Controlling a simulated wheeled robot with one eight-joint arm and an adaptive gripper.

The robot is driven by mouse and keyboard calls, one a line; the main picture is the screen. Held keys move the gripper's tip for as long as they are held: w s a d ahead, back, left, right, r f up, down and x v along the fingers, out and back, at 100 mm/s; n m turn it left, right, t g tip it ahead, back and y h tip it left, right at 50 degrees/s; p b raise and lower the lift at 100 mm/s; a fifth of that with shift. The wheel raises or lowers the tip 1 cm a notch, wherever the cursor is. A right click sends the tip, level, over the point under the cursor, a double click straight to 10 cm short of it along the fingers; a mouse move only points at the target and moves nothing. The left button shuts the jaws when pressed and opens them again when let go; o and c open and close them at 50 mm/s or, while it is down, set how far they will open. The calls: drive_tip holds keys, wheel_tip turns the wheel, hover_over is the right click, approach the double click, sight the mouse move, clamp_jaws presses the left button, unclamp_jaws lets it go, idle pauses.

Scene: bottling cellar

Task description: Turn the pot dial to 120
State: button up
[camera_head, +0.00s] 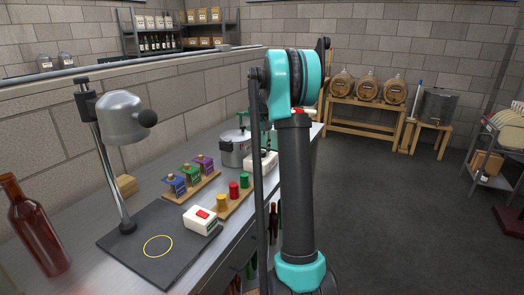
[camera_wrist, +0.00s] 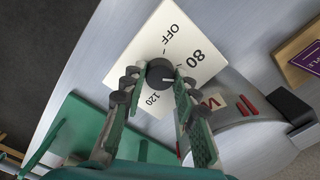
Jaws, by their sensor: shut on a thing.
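The dial (camera_wrist: 158,74) is a small dark round knob on a white panel (camera_wrist: 135,38) marked OFF, 80 and 120. My gripper (camera_wrist: 156,78) has its two green fingers with dark pads closed on opposite sides of the dial. A pale line shows on the dial's right side; its exact setting is hard to read. In the head view the silver pot (camera_head: 234,152) stands on the bench. The white dial box (camera_head: 262,164) sits beside it, partly behind my arm. My gripper is mostly hidden by my arm there.
Yellow, red and green knobs (camera_head: 233,190) stand on a wooden strip near the box. A white box with a red switch (camera_head: 201,219), a lamp-like stand (camera_head: 122,118) and a brown bottle (camera_head: 38,228) are on the bench nearer me. Open floor lies right.

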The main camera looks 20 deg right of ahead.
sight(262, 152)
drive_tip(key=m, duration=0.5)
drive_tip(key=shift+m, duration=0.3)
drive_tip(key=m, duration=0.9)
clamp_jaws()
drive_tip(key=shift+m, duration=2.2)
drive_tip(key=o, duration=1.1)
unclamp_jaws()
drive_tip(key=shift+o, duration=0.2)
wheel_tip(262, 152, up, 12)
